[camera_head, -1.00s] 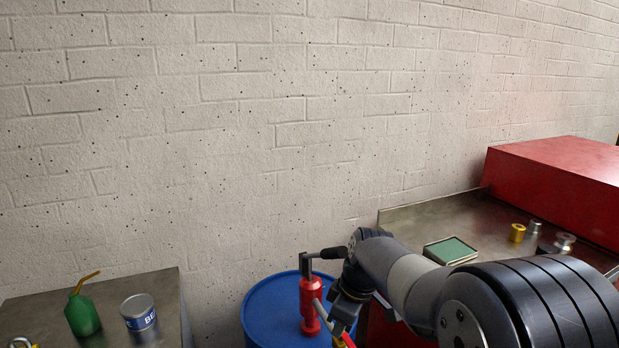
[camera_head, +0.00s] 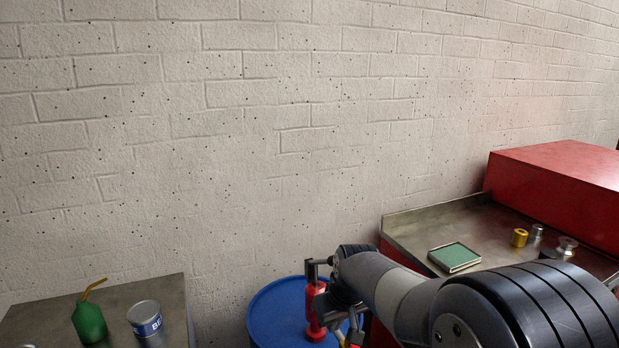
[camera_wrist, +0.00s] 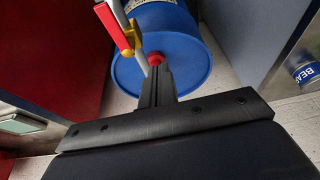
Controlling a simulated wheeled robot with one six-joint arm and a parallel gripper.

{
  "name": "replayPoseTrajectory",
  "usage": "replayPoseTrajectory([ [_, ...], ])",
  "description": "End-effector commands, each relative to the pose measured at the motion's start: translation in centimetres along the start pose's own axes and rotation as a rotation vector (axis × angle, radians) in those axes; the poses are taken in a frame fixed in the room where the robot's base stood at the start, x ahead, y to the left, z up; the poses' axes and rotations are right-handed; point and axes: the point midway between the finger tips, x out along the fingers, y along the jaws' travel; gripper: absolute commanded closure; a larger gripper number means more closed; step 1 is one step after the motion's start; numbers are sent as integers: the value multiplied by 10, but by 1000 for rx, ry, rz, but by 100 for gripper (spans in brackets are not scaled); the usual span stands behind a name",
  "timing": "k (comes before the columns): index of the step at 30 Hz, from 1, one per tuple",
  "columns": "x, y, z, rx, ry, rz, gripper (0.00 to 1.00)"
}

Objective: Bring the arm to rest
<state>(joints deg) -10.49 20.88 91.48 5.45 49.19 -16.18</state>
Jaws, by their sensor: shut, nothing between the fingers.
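My arm reaches in from the lower right in the head view, its wrist bent downward over the blue drum (camera_head: 277,314). My gripper (camera_wrist: 157,72) shows in the wrist view as dark fingers closed together, with nothing between them. It points toward the drum, which also shows in the wrist view (camera_wrist: 185,72). In the head view the gripper is partly cut off by the lower edge. A red hand pump (camera_head: 315,308) stands on the drum, close beside my wrist. Whether they touch cannot be told.
A bench at the right holds a green-topped tray (camera_head: 454,257), small metal parts (camera_head: 519,237) and a red box (camera_head: 560,185). At the left a metal table holds a green oil can (camera_head: 89,322) and a labelled tin (camera_head: 145,319). A red-and-yellow nozzle (camera_wrist: 116,27) hangs near my fingers.

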Motion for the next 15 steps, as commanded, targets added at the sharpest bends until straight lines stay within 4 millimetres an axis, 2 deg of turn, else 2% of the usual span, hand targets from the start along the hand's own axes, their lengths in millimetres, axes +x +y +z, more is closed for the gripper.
replayPoseTrajectory([
  [7, -36, 0, -2, 20, 10, 5, 100],
  [15, -52, 0, -1, 19, 5, 3, 100],
])
